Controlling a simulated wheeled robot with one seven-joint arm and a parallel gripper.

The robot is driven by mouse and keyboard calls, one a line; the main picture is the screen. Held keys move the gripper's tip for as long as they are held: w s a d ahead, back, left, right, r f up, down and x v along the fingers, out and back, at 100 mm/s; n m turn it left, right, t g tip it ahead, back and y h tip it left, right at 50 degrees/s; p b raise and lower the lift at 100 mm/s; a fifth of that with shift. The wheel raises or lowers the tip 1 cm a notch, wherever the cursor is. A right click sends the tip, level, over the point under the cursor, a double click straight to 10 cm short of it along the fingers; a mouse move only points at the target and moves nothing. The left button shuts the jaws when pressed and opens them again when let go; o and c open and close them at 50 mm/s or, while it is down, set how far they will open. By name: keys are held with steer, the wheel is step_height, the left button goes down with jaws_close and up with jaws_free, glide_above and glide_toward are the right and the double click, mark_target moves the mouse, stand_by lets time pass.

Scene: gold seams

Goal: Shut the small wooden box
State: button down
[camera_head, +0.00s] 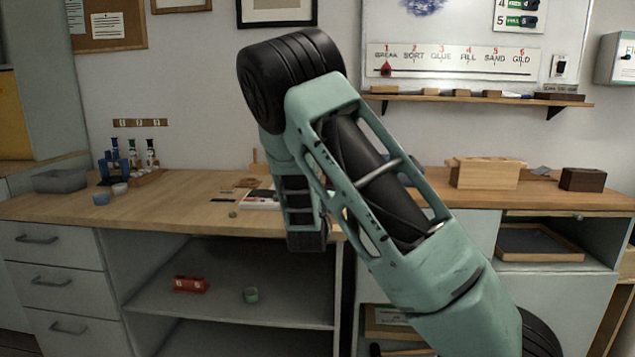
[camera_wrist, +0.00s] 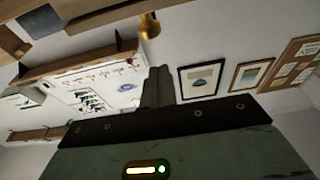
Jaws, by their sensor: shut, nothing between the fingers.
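A light wooden box (camera_head: 487,173) stands on the right part of the counter in the head view, with a flat, slightly overhanging top. A smaller dark brown wooden box (camera_head: 583,180) stands to its right. I cannot tell from here whether either lid is fully down. My gripper (camera_wrist: 158,84) shows in the wrist view, its fingers shut with nothing between them, pointing toward the wall. In the head view my arm fills the middle and hides part of the counter; my gripper's fingertips cannot be made out there. The gripper is apart from both boxes.
The wooden counter (camera_head: 190,205) holds a grey bin (camera_head: 60,181), bottles and small cups at left. A wall shelf (camera_head: 480,98) with blocks hangs above the boxes.

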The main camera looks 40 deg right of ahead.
steer(key=b+v, duration=0.1)
steer(key=v, duration=0.8)
steer(key=shift+s+a+f, duration=0.25)
steer(key=shift+f, duration=0.2)
